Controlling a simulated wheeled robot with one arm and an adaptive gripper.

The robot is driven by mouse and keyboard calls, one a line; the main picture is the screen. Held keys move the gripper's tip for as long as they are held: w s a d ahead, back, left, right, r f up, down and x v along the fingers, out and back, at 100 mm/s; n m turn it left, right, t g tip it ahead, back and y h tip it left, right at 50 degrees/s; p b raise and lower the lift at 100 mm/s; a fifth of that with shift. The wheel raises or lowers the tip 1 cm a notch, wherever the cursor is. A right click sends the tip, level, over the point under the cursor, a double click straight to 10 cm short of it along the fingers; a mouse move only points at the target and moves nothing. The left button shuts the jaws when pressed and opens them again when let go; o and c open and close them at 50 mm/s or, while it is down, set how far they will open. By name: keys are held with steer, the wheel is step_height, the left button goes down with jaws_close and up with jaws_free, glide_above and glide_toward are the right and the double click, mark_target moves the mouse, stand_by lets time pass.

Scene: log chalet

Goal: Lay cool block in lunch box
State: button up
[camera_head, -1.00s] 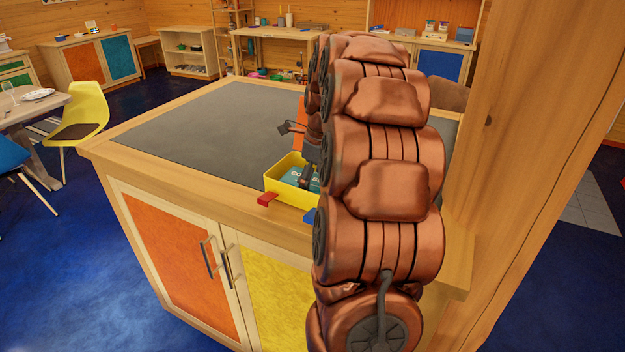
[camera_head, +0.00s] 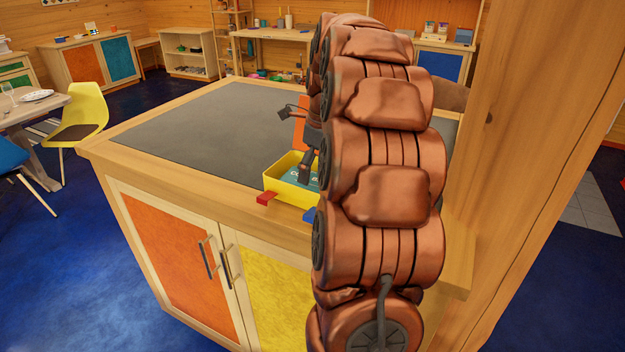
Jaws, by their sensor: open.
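The yellow lunch box (camera_head: 284,190) sits near the front edge of the counter, partly hidden behind my arm. The cool block (camera_head: 297,172), teal with pale lettering, shows inside the box; how flat it lies is hard to tell. My gripper (camera_head: 305,180) is over the box, its dark finger at the block's near side. It is open, though my arm covers part of it. An orange panel (camera_head: 299,120), perhaps the box's lid, stands upright behind the box.
A red piece (camera_head: 266,198) and a blue piece (camera_head: 309,215) lie at the front of the box. The grey counter top (camera_head: 200,130) is clear to the left. A wooden post (camera_head: 530,130) stands close on the right.

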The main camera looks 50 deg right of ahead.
step_height(320, 180, up, 8)
steer(key=s+b, duration=0.1)
steer(key=shift+d+r+b, duration=0.15)
steer(key=shift+r+b, duration=0.05)
steer(key=shift+b, duration=0.1)
stand_by(0.3)
steer(key=shift+s, duration=0.1)
steer(key=s+a+f+n+g, duration=0.15)
steer(key=a+f+n, duration=0.25)
steer(key=a+n, duration=0.55)
steer(key=s+a+f+n+g, duration=0.1)
steer(key=s+a+f+n, duration=0.2)
steer(key=a+n, duration=0.7)
steer(key=s+a+f+n, duration=0.6)
steer(key=s, duration=0.2)
steer(key=s+a+f+n+g, duration=0.1)
steer(key=s+a+f+n, duration=0.5)
steer(key=s, duration=0.3)
steer(key=shift+s+a+n, duration=0.3)
steer(key=shift+a+n, duration=0.25)
steer(key=shift+a, duration=0.25)
steer(key=shift+c, duration=0.4)
